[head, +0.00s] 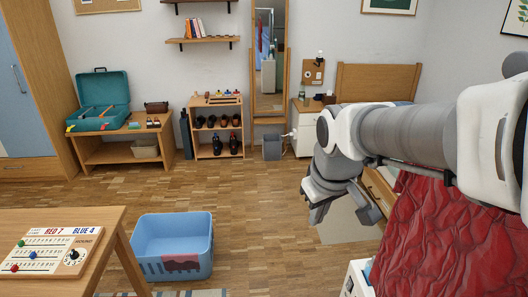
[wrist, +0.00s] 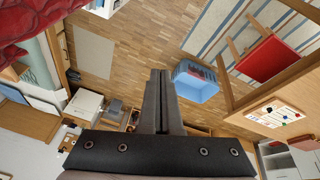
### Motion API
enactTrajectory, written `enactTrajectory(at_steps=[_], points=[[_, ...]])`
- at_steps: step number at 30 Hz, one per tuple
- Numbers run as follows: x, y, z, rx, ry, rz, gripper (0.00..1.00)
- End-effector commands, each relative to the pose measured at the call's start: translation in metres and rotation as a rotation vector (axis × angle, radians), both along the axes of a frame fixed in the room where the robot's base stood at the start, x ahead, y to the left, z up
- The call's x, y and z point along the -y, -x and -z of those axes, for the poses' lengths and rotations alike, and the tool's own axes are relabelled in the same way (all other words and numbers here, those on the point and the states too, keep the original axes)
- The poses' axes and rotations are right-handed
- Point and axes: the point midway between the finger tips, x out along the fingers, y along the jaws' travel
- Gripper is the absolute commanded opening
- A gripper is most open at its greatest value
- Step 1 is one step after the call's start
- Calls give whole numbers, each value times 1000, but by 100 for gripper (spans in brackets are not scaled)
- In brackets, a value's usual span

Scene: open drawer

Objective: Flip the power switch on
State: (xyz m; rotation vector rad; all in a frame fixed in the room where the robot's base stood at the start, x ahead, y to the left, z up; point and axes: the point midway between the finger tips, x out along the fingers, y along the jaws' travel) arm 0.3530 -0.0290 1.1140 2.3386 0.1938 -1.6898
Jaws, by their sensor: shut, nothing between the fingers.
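My gripper (head: 340,205) hangs in the air right of centre in the head view, pointing down over the floor beside the red bedspread. In the wrist view its two dark fingers (wrist: 160,100) lie side by side, shut with nothing between them. No power switch can be made out with certainty. A small wooden board (head: 313,73) with dark fittings is on the back wall, above a white cabinet (head: 305,142). A white fitting with a cord (head: 290,134) shows beside that cabinet, too small to tell what it is. My gripper is well apart from both.
A red bedspread (head: 430,240) covers the bed at right, beside my arm. A blue crate (head: 172,235) stands on the floor. A table (head: 105,225) with a score board (head: 50,251) is at lower left. A grey bin (head: 271,149) stands by the mirror (head: 270,70). The middle floor is clear.

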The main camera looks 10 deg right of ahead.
Motion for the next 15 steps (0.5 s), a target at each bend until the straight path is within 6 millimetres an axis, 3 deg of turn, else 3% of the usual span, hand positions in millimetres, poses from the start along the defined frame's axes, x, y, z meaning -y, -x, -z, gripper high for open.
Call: enactTrajectory(at_steps=[1, 8, 15], points=[[3, -13, 19, -26, 18, -26, 0], [22, -62, 81, -117, 114, -152, 0], [43, -107, 157, -220, 226, -299, 0]])
